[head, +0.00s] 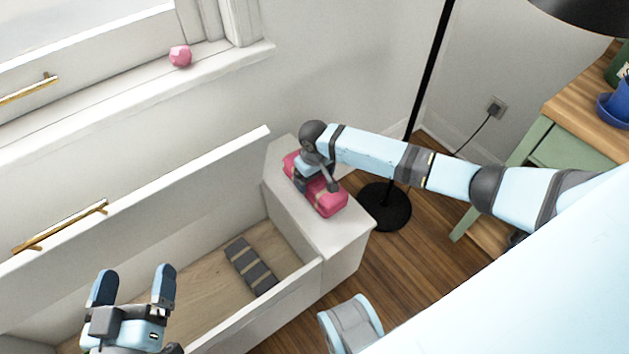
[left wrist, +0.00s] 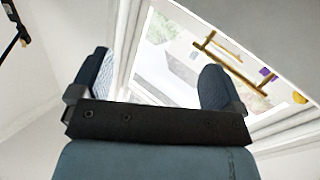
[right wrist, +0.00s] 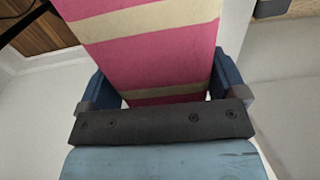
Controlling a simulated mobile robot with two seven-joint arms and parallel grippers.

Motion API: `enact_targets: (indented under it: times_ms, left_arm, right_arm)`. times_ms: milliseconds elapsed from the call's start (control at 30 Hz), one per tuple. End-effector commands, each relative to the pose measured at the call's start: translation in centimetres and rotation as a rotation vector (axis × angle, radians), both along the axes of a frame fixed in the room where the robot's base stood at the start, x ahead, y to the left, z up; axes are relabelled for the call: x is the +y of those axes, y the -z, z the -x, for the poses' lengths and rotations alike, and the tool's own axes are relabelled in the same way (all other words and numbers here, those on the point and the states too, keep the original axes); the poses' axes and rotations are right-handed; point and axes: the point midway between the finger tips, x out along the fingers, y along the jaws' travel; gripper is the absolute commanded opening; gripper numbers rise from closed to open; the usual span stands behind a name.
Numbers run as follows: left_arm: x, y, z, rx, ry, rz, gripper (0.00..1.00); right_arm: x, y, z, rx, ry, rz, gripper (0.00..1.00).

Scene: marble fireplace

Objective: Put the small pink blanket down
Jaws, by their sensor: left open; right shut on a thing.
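The small pink blanket (head: 325,201), folded and with beige stripes, is at the white end top (head: 340,235) of the open bench. It looks to lie on that top, but I cannot tell if it bears fully on it. My right gripper (head: 318,176) reaches over it from above and is shut on it. In the right wrist view the pink blanket (right wrist: 150,45) fills the space between the fingers. My left gripper (head: 132,285) is open and empty over the left part of the bench. Its fingers also show apart in the left wrist view (left wrist: 155,85).
A grey striped folded cloth (head: 250,265) lies inside the open bench. Its raised lid (head: 180,190) stands along the wall. A pink ball (head: 180,55) sits on the window sill. A black floor lamp base (head: 384,207) and a green table (head: 555,135) stand at the right.

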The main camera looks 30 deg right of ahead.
Motion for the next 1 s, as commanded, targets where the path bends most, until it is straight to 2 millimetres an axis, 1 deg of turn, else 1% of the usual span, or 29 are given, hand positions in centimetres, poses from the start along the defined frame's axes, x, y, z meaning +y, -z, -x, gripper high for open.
enact_targets:
  times_ms: [33,67,167,433,467,500,767,800,900,933,1000]
  left_arm:
    - [-0.1,-0.2,0.0,-0.019,0.004,0.011,0.94]
    - [-0.2,-0.4,0.0,-0.026,0.005,0.015,0.94]
    - [-0.2,-0.7,0.0,-0.030,0.006,0.019,0.94]
    - [-0.1,-0.5,0.0,-0.020,0.004,0.014,0.94]
    - [-0.1,-0.4,0.0,-0.018,0.003,0.013,0.94]
    - [-0.1,-0.4,0.0,-0.018,0.003,0.013,0.94]
    - [-0.1,-0.2,0.0,-0.020,0.003,0.015,0.94]
    - [-0.2,-0.6,0.0,-0.024,0.004,0.017,0.94]
    - [0.0,-1.0,0.0,-0.010,0.002,0.000,0.94]
    - [0.2,-0.3,0.0,0.016,-0.004,-0.014,0.94]
    - [0.8,1.6,0.2,0.087,-0.018,-0.051,0.94]
  right_arm:
    - [0.0,0.8,0.0,-0.001,0.000,0.000,0.62]
    - [0.0,1.0,-0.1,-0.002,0.000,-0.001,0.62]
    - [0.0,0.9,-0.1,-0.003,0.000,-0.001,0.62]
    - [0.0,1.2,0.0,-0.001,0.000,-0.001,0.62]
    - [0.0,1.2,0.0,-0.001,0.000,0.000,0.97]
    - [0.0,1.2,0.0,-0.001,0.000,0.000,1.00]
    - [0.0,1.0,-0.1,-0.002,0.000,0.000,1.00]
    - [0.0,0.5,-0.1,-0.003,0.000,0.000,1.00]
    - [0.0,-1.1,-0.1,-0.002,0.000,0.000,1.00]
    - [0.0,-1.7,-0.1,-0.003,0.000,0.000,1.00]
    - [0.0,-3.3,-0.1,-0.003,0.000,0.001,1.00]
